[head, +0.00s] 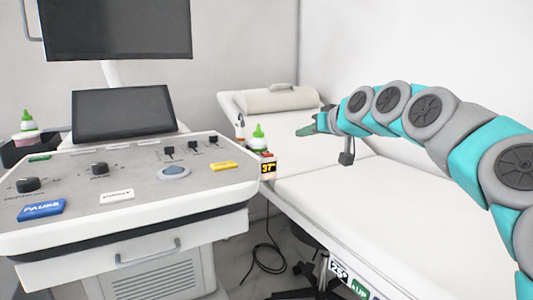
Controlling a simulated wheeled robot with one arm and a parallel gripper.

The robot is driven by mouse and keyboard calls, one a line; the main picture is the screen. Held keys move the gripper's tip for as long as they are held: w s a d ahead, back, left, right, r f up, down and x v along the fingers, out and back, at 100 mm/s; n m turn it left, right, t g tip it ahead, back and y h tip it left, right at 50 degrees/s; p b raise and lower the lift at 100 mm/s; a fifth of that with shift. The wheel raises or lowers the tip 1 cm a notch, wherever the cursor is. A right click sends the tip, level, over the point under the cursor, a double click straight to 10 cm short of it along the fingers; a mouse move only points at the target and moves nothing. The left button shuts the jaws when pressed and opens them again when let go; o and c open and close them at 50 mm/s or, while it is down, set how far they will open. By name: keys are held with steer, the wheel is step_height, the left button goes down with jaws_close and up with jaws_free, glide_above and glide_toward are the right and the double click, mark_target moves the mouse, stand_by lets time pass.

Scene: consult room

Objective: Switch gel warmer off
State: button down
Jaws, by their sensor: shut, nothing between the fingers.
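The gel warmer (268,169) is at the right end of the ultrasound console, in the middle of the view. Its small dark display shows an orange 37°. A gel bottle with a green cap (258,136) stands at it. A small red part (267,155) shows just above the display; I cannot tell whether it is the switch or its position. My gripper (300,131) is shut and empty. It is above the exam bed, to the right of the bottle and apart from it, with its teal tip pointing left. No contact with the warmer shows.
The console (130,185) has knobs, sliders and a blue PAUSE button (42,209). A second green-capped bottle (27,122) stands at the far left. The white exam bed (420,215) fills the right, under my arm. A black cable (265,250) hangs below the warmer.

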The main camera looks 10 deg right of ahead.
steer(key=shift+n+t+y, duration=0.3)
steer(key=shift+t+y, duration=0.3)
steer(key=a, duration=0.1)
steer(key=s+a, duration=0.1)
steer(key=a, duration=0.1)
steer(key=s+a, duration=0.1)
steer(key=shift+a+r, duration=0.15)
steer(key=shift+r, duration=0.1)
glide_toward(258, 148)
steer(key=w+r, duration=0.3)
steer(key=w, duration=0.1)
steer(key=shift+w+a+f+p, duration=0.15)
steer(key=shift+w+a+p, duration=0.15)
steer(key=shift+a+p, duration=0.15)
steer(key=shift+s+a+f, duration=0.1)
steer(key=shift+a+f, duration=0.1)
steer(key=shift+f, duration=0.75)
steer(key=shift+s+a+f, duration=0.1)
steer(key=shift+a+f, duration=0.05)
steer(key=shift+f, duration=0.8)
